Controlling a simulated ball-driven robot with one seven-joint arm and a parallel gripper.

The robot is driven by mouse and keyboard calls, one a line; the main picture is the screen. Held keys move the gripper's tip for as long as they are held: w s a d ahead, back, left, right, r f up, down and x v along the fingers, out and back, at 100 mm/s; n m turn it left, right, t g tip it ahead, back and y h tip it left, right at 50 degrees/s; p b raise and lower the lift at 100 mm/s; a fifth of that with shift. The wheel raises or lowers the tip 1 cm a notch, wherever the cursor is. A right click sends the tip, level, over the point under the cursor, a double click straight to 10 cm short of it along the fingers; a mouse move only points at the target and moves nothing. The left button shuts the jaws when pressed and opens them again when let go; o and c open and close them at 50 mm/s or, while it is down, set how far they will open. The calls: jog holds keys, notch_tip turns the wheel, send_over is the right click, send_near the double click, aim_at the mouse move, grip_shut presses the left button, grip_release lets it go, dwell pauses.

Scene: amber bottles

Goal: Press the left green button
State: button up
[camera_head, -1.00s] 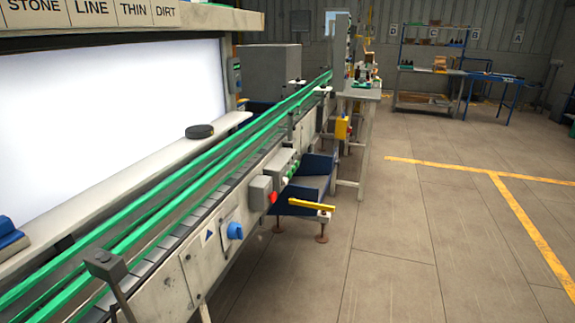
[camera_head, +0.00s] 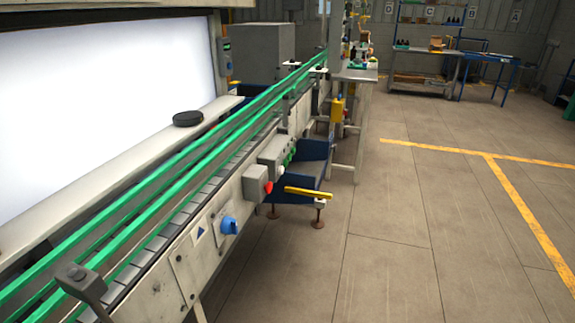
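Small green buttons (camera_head: 291,154) show on the side of the conveyor (camera_head: 196,257), on a light control box (camera_head: 273,151) past the red knob. They are small and seen at a steep angle, so I cannot tell them apart or say which is the left one. A grey box with a red knob (camera_head: 268,187) is mounted nearer to me, and a blue knob (camera_head: 228,226) sits nearer still. My gripper is not in view.
Green guide rails (camera_head: 150,215) run along the conveyor. A yellow bar (camera_head: 308,193) and a blue bin (camera_head: 312,172) stick out beside the control box. A black disc (camera_head: 187,118) lies on the ledge. The floor (camera_head: 400,240) to the right is clear.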

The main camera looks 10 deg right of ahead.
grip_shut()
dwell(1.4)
